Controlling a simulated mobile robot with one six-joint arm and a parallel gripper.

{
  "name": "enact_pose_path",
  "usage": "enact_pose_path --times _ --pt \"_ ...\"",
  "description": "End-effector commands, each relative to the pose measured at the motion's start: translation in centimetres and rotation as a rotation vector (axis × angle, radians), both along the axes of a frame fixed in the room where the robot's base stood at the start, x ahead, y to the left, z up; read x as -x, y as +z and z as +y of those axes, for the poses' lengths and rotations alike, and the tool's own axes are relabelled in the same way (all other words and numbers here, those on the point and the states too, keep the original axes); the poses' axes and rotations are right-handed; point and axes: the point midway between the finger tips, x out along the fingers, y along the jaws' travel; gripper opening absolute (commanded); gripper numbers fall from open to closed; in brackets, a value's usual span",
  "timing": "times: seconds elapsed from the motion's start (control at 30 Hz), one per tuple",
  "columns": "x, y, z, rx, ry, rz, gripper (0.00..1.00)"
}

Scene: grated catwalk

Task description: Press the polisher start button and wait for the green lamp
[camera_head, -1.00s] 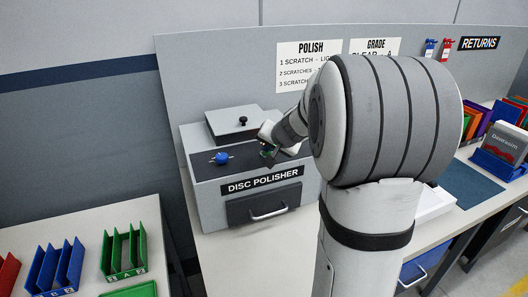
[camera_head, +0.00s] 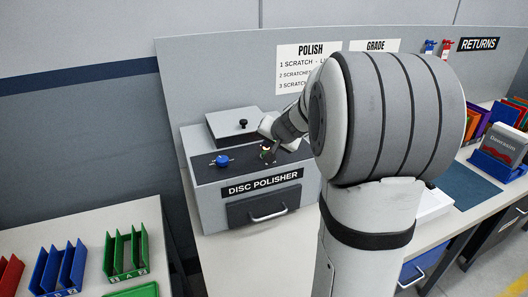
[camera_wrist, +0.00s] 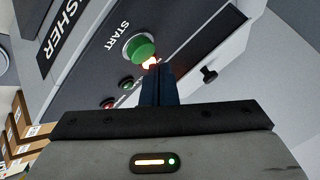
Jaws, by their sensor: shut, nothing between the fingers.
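The grey disc polisher (camera_head: 215,208) stands on the bench left of my arm. In the wrist view, its green start button (camera_wrist: 141,46) sits by the word START. Below it are a small green lamp (camera_wrist: 126,84), which looks dim, and a red lamp (camera_wrist: 107,104). A bright orange-white glow (camera_wrist: 149,63) shows between the button and my fingertips, partly hidden by them. My gripper (camera_wrist: 157,68) is shut and empty, its tips close below the button; contact cannot be told. In the head view my gripper (camera_head: 267,158) is over the polisher's top right.
A blue knob (camera_head: 222,160) and a lidded block with a black knob (camera_head: 243,124) are on the polisher's top. A drawer with a handle (camera_head: 268,216) is in its front. Green (camera_head: 125,252) and blue (camera_head: 60,267) racks stand at lower left. Returns bins are at right.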

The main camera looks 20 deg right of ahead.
Motion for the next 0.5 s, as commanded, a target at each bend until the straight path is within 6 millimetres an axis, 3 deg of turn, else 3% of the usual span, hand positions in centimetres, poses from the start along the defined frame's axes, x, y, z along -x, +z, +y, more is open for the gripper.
enact_pose_path --times 0.23,0.5 --pt "0.0 0.3 0.0 0.0 -0.001 -0.001 0.0" --pt "0.0 2.8 0.0 0.0 0.0 -0.001 0.0"
